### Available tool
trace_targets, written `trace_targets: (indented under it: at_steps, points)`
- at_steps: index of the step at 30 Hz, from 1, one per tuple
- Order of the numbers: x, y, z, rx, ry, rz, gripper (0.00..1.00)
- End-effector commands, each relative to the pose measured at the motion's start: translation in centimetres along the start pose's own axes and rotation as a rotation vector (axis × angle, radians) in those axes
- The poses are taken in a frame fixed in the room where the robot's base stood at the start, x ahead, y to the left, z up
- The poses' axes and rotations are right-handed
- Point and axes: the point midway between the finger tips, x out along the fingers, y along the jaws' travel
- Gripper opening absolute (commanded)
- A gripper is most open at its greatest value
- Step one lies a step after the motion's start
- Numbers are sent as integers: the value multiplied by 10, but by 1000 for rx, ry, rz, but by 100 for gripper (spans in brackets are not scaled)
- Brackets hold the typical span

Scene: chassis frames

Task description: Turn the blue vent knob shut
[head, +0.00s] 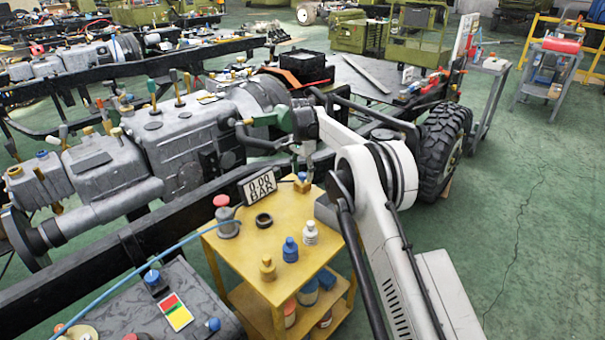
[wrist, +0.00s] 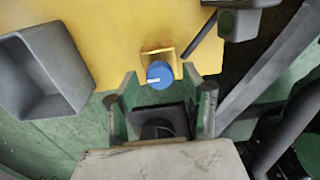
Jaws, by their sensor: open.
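A blue knob (wrist: 159,73) with a white pointer line sits on a small brass-coloured block at the edge of the yellow cart top (wrist: 105,25). The line points left in the wrist view. I see no contact, and the remaining height is hard to tell. In the head view my gripper (head: 309,158) is partly hidden by my arm.
A grey open bin (wrist: 45,70) stands on the cart beside the knob. A red-capped can (head: 227,217), a black ring (head: 264,220) and small bottles (head: 290,249) share the cart top. The chassis rail (head: 130,240) and engine (head: 190,135) lie close behind.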

Motion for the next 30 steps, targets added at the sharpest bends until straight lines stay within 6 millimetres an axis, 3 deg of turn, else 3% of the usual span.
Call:
trace_targets:
  at_steps: [18, 30]
  points:
    - [-102, 0, 0, 0, 0, 0, 45]
    - [-117, 0, 0, 0, 0, 0, 45]
